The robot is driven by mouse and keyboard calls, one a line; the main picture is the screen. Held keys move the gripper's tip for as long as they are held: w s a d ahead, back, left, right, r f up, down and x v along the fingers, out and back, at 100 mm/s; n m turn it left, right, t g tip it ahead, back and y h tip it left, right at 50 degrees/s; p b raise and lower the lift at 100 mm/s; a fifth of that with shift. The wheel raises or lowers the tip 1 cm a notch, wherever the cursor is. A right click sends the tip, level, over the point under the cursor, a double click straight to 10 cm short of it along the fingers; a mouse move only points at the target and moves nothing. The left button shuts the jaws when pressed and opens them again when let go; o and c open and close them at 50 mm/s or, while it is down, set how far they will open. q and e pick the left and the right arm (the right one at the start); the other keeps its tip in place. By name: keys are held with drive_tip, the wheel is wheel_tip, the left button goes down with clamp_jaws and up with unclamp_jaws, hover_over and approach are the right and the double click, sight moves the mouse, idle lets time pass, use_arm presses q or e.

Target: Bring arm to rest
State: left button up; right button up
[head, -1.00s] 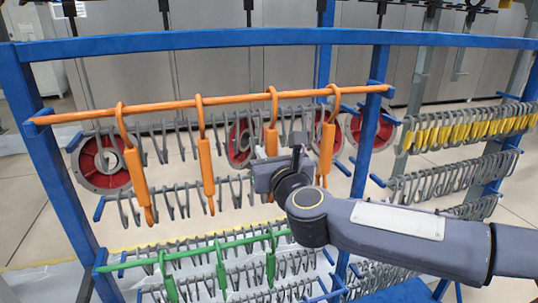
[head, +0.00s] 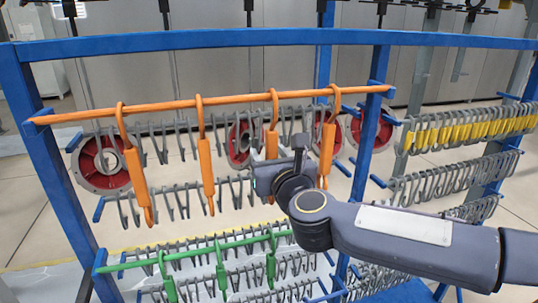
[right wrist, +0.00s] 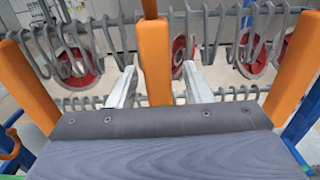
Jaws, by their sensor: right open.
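Several orange hooks (head: 205,165) hang from an orange bar (head: 230,97) across the upper part of the blue rack. My right gripper (head: 266,172) is at the third orange hook (head: 272,142) from the left, partly covering its lower body. In the right wrist view, the open fingers of my right gripper (right wrist: 159,72) stand on either side of an orange hook (right wrist: 155,60), with gaps on both sides. Another orange hook (head: 327,150) hangs just right of my wrist. My left gripper is not in view.
The blue rack frame (head: 50,165) surrounds the hooks. Green hooks (head: 221,272) hang on a green bar (head: 190,250) below. Rows of grey hooks and red wheels (head: 100,163) are behind. Yellow-marked hooks (head: 470,130) hang at the right.

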drive_tip(key=s+d+f+n+g, duration=0.4)
drive_tip(key=s+d+f+n, duration=0.3)
drive_tip(key=s+n, duration=0.3)
drive_tip(key=s+d+f+n+g+h+b, duration=0.1)
drive_tip(key=s+d+f+n+g, duration=0.2)
drive_tip(key=s+d+f+n, duration=0.4)
drive_tip(key=s+d+f+n+g, duration=0.4)
drive_tip(key=s+d+f+n, duration=0.3)
drive_tip(key=s+f+n, duration=0.4)
drive_tip(key=s+n, duration=0.2)
drive_tip(key=s, duration=0.1)
drive_tip(key=shift+n+g+h+b, duration=0.3)
drive_tip(key=shift+n+h+b, duration=0.05)
drive_tip(key=shift+n+h, duration=0.05)
